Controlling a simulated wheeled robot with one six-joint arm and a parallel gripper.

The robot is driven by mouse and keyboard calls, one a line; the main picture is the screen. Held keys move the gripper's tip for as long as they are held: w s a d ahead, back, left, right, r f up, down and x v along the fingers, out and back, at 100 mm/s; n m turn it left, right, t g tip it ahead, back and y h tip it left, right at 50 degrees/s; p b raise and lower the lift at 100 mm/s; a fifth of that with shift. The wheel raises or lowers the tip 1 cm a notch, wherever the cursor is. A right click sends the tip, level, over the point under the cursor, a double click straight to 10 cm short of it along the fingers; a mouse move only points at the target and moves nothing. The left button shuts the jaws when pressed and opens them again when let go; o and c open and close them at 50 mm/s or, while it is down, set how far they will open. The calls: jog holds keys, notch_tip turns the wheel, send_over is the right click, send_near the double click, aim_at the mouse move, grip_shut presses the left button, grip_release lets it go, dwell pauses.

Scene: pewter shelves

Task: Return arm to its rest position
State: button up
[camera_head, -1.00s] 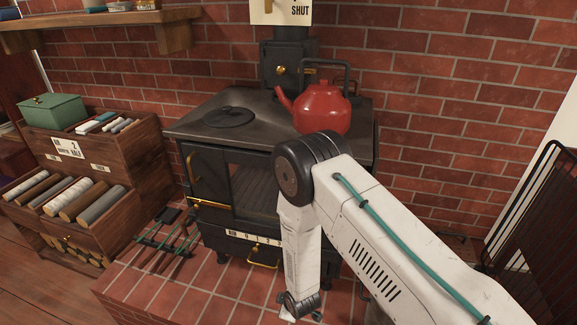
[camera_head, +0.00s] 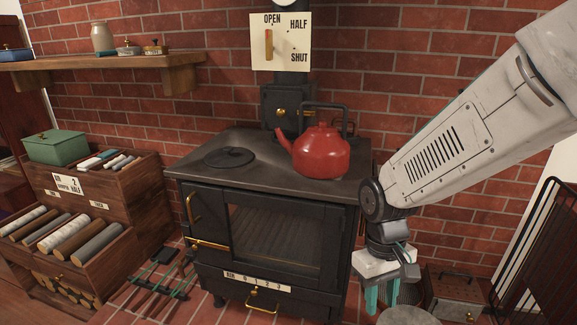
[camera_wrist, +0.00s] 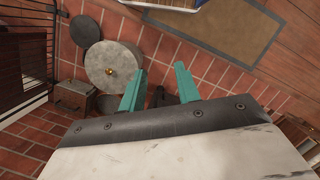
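My gripper (camera_head: 382,294) hangs from my white arm at the right of the head view, in front of and beside the right side of the stove. Its two teal fingers point down. In the wrist view the fingers of my gripper (camera_wrist: 159,72) stand apart with nothing between them; the brick floor shows behind. The gripper is open and empty. The upper arm reaches up to the top right corner of the head view.
A black stove (camera_head: 275,235) with a red kettle (camera_head: 320,152) on top stands left of my arm. A dark slatted screen (camera_head: 545,255) stands at the right. Log bins (camera_head: 95,235) stand at the left.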

jog(key=s+d+r+m+t, duration=0.2)
jog(key=s+d+r, duration=0.2)
jog(key=s+r, duration=0.2)
jog(key=s+d+r+m+t, duration=0.2)
jog(key=s+d+r, duration=0.2)
jog(key=s+r, duration=0.3)
notch_tip(320, 180, up, 3)
jog(key=shift+d+f+y, duration=0.1)
jog(key=shift+d+y, duration=0.2)
jog(key=shift+d, duration=0.05)
